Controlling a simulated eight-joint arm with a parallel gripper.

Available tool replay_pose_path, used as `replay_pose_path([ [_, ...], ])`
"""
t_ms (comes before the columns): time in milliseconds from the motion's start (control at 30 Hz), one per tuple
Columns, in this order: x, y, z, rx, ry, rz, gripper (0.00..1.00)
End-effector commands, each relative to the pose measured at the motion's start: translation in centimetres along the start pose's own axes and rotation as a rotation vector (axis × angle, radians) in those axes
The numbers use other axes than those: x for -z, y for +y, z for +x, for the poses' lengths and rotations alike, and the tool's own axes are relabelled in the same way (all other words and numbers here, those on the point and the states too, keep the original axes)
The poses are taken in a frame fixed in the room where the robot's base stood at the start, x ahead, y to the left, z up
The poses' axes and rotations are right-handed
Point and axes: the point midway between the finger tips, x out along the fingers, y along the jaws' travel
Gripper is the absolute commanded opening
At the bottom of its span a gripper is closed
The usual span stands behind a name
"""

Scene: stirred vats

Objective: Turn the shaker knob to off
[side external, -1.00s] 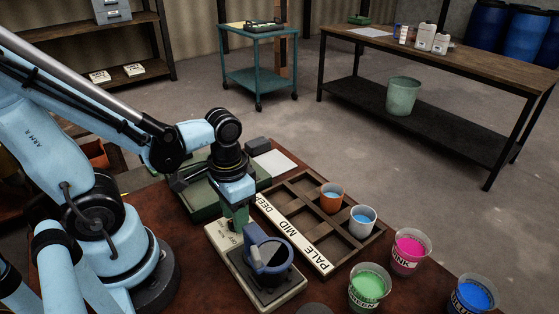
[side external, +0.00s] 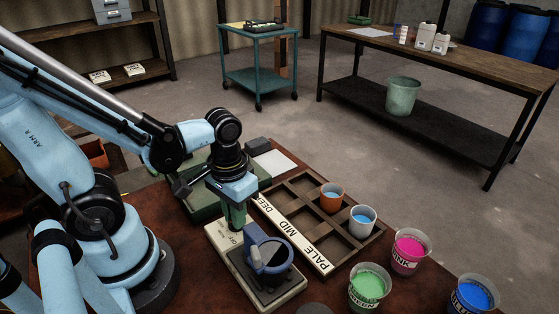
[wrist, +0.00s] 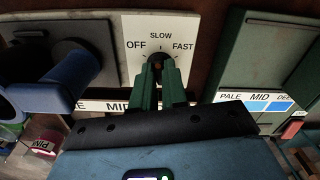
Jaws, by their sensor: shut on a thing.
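In the side view, my gripper (side external: 236,220) is at the shaker's far end.
Green (side external: 367,292), pink (side external: 408,254) and blue (side external: 470,297) paint cups stand at the front right.

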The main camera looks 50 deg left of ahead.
Motion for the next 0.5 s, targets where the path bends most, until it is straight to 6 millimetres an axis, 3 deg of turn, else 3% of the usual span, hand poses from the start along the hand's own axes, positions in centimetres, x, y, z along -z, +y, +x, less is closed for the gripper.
replay_pose_path([
  [500, -0.02, -0.02, -0.01, 0.000, -0.002, -0.482, 0.00],
])
